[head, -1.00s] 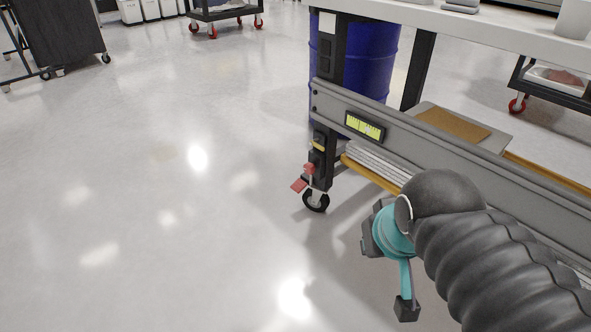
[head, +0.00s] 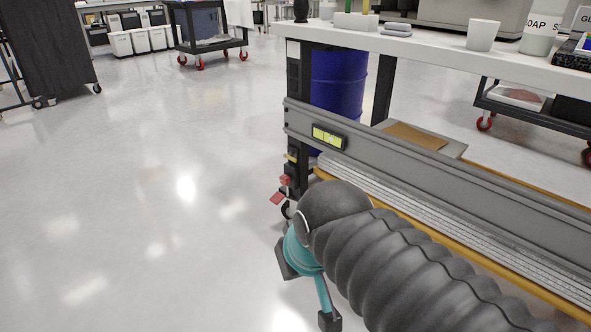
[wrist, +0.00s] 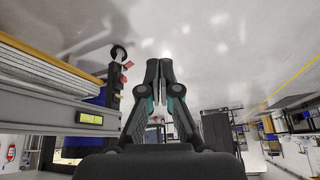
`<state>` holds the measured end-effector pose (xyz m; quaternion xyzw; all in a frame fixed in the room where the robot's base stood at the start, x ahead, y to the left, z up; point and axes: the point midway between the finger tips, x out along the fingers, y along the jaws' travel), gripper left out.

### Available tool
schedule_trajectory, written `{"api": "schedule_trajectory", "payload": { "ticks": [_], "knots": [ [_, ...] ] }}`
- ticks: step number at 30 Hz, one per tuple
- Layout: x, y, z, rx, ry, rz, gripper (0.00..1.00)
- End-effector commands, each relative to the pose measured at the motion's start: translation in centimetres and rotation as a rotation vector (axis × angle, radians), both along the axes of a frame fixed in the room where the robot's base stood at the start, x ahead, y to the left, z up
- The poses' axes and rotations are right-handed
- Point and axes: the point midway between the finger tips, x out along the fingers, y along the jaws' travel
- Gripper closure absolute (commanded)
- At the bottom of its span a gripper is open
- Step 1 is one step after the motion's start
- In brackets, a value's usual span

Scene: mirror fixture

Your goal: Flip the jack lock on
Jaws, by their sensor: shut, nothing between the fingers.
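The jack lock is most likely one of the red parts (head: 277,197) low on the near leg of the grey fixture, just above a black caster (head: 286,210). In the wrist view, which looks upside down, a red tab (wrist: 127,65) shows beside the caster (wrist: 118,52), left of my fingers. My gripper (wrist: 159,68) is shut and empty, its fingers together and apart from the red parts in that picture. I cannot tell the lock's position.
The fixture's long grey rail (head: 440,170) with a yellow-green display (head: 328,137) runs to the right. A white worktop (head: 450,58) stands above it, with a blue drum (head: 338,85) behind the leg. Open floor (head: 130,220) lies to the left. A cart (head: 205,40) stands far back.

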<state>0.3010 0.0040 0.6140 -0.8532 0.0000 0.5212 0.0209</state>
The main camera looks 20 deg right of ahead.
Motion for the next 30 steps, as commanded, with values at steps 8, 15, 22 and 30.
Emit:
{"api": "schedule_trajectory", "payload": {
  "ticks": [8, 15, 22, 30],
  "knots": [
    [5.8, 2.1, 0.4, 0.272, 0.152, -0.169, 1.0],
    [13.3, 3.7, 0.5, 0.569, 0.293, -0.357, 1.0],
    [21.5, 3.5, -0.3, 0.861, 0.409, -0.535, 1.0],
    [31.5, 0.8, -2.7, 1.215, 0.518, -0.734, 1.0]
  ]
}}
